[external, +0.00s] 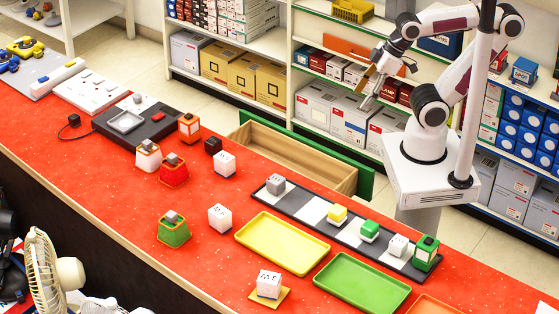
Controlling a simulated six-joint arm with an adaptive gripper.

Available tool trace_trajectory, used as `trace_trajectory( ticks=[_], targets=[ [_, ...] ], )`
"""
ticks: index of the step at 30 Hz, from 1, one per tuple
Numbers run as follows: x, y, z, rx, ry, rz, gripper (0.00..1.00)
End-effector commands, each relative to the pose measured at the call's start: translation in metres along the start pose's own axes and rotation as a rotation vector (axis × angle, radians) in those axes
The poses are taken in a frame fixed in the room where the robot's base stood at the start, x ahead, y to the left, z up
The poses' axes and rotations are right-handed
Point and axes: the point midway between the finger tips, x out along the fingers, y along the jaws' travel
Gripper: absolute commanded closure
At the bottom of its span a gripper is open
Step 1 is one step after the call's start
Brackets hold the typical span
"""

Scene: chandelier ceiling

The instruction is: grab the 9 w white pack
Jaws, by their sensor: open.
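Several small white packs are on the red counter, and I cannot tell which is marked 9 W. One white pack (224,164) stands near the drawer, and another (220,218) stands left of the yellow tray. A third white pack (268,284), with dark marks that I cannot read surely, sits on a small tan plate (285,295) at the front. My gripper (369,102) is open and empty, high behind the counter, well away from the packs.
A yellow tray (283,268) and a green tray (350,298) lie in front of the strip. Orange, red and green packs (174,230) and a dark scale (135,138) stand to the left. An open wooden drawer (290,160) lies behind the counter. Red counter is clear between packs.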

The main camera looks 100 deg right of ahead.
Motion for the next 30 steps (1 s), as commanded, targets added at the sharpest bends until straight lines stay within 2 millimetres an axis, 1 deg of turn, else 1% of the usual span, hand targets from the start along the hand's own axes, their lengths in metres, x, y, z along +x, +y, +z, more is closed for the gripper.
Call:
trace_trajectory(
  ticks=[5,8,11,22,30],
  targets=[
    [0.002,0.002,-0.008,-0.002,0.009,0.007,0.42],
    [0.005,0.004,-0.019,-0.007,0.022,0.016,0.42],
    [0.011,0.007,-0.037,-0.015,0.043,0.030,0.42],
    [0.041,0.015,-0.122,-0.068,0.157,0.079,0.42],
    [0.070,0.011,-0.183,-0.120,0.243,0.087,0.42]
  ],
)
